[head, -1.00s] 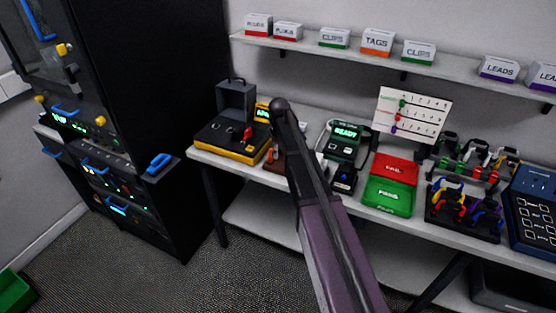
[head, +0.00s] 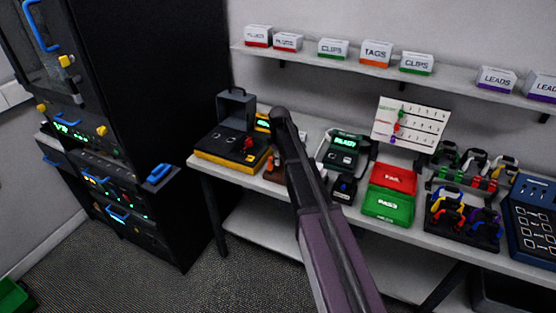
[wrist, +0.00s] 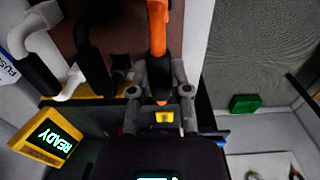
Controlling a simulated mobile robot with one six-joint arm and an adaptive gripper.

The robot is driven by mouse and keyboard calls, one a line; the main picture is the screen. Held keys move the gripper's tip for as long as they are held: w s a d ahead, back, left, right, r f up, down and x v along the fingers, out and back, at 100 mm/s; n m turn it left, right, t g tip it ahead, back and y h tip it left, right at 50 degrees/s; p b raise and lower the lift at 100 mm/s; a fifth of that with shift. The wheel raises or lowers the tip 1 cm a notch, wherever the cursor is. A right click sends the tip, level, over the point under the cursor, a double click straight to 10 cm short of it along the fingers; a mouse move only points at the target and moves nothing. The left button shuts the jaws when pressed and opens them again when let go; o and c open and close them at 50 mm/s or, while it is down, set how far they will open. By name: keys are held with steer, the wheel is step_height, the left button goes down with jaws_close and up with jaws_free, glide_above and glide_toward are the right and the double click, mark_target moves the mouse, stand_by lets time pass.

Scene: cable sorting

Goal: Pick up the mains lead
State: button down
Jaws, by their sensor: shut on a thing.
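In the wrist view my gripper (wrist: 160,92) is shut on an orange lead-like piece (wrist: 158,30) with a dark end. The piece runs up between the two fingers to the top edge of the picture. I cannot tell for certain that it is the mains lead. Left of it are black curved pieces (wrist: 92,50) and a white curved piece (wrist: 22,28), near a brown surface (wrist: 120,30). In the head view my arm covers the gripper, and a small orange piece (head: 268,163) shows left of the arm on the bench.
A yellow-and-black tester (head: 225,148) stands left of the arm; a green READY unit (head: 345,150), red tray (head: 393,178) and green tray (head: 388,205) stand right. A black equipment rack (head: 150,90) is at the left. A green box (wrist: 245,103) shows on the floor.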

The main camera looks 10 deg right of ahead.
steer(key=shift+r+p, duration=0.65)
steer(key=shift+r, duration=0.2)
steer(key=shift+s+r+p, duration=0.3)
steer(key=shift+r+p, duration=0.35)
steer(key=s+r+p, duration=0.1)
steer(key=s, duration=1.4)
steer(key=shift+s, duration=0.2)
steer(key=shift+r, duration=0.2)
steer(key=shift+r+p, duration=1.35)
steer(key=shift+p, duration=0.2)
steer(key=shift+a, duration=0.1)
